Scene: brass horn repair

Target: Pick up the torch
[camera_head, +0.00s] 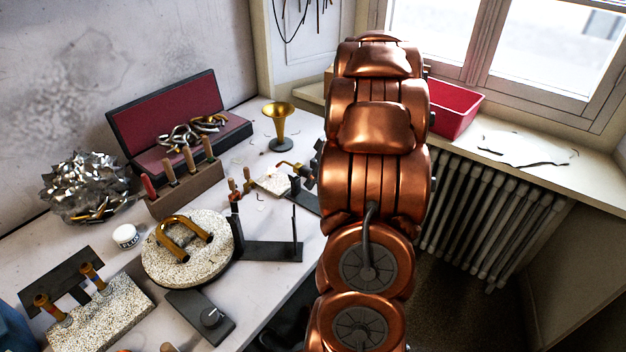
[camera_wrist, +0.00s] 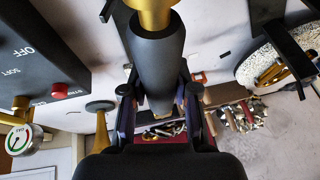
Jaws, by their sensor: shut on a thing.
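The torch (camera_wrist: 157,62) has a dark grey cylindrical body and a brass end, and it fills the upper middle of the wrist view. My gripper (camera_wrist: 159,98) is shut on the dark body, with a finger on either side. In the head view my copper arm hides the gripper and most of what it holds. A small brass nozzle (camera_head: 287,165) shows just left of the arm there; I cannot tell whether it belongs to the torch.
A brass bell (camera_head: 279,122), an open red-lined case (camera_head: 165,115), a tool block (camera_head: 187,190) and a round speckled turntable (camera_head: 160,262) crowd the bench. In the wrist view, a control box (camera_wrist: 40,60) and gauge (camera_wrist: 18,139) are at left. A red bin (camera_head: 456,108) sits on the sill.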

